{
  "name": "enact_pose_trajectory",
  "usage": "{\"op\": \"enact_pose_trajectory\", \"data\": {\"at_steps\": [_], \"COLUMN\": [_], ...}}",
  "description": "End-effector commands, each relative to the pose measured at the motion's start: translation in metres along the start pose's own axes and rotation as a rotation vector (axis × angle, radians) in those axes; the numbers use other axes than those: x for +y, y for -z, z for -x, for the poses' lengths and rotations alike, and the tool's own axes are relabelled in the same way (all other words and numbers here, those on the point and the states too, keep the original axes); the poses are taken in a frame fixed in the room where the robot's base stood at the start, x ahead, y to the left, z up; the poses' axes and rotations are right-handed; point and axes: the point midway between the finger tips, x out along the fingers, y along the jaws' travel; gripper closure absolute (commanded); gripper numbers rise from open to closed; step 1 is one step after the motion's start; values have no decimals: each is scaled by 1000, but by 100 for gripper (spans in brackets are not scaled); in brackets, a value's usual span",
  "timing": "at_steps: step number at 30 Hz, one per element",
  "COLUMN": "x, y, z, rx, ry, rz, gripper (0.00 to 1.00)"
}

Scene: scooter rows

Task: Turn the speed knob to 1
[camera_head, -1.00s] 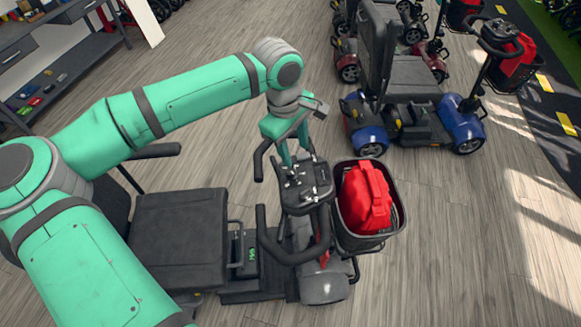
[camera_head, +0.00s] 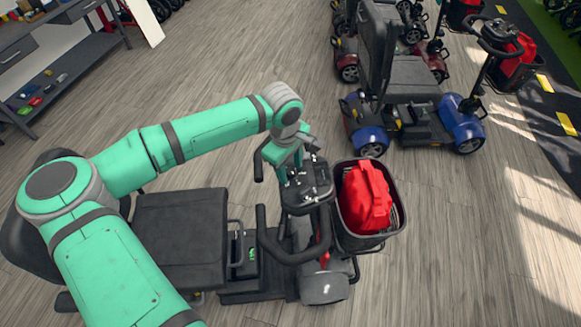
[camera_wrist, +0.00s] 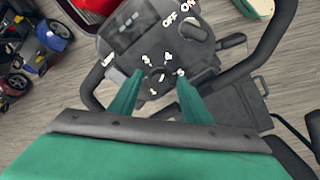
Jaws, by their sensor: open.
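The scooter's control console (camera_wrist: 125,45) is dark, with white markings around a small round dark speed knob (camera_wrist: 159,75). The numerals around the knob are small and tilted, and its pointer setting is hard to read. My gripper (camera_wrist: 158,82) is open, with one green finger on each side of the knob in the wrist view. Whether the fingers touch the knob cannot be told. In the head view my gripper (camera_head: 291,174) is over the console (camera_head: 311,192), pointing down, and hides the knob.
An ON/OFF switch (camera_wrist: 194,29) sits near the knob. Handlebars (camera_head: 283,254) curve around the console. A front basket (camera_head: 393,222) holds a red bag (camera_head: 366,197). The scooter's seat (camera_head: 180,237) lies under my arm. A blue scooter (camera_head: 462,122) stands behind, with open floor between.

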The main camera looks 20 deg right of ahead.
Motion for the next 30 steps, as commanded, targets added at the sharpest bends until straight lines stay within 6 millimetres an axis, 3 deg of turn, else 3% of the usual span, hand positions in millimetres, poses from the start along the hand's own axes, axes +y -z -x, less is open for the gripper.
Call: {"op": "enact_pose_trajectory", "data": {"at_steps": [8,14,23,30], "x": [0,0,0,1], "y": [0,0,0,1], "z": [-2,-1,-1,-1], "rx": [1,1,1,3], "ry": [-1,-1,2,14], "rz": [0,0,23,138], "gripper": [56,97,97,97]}}
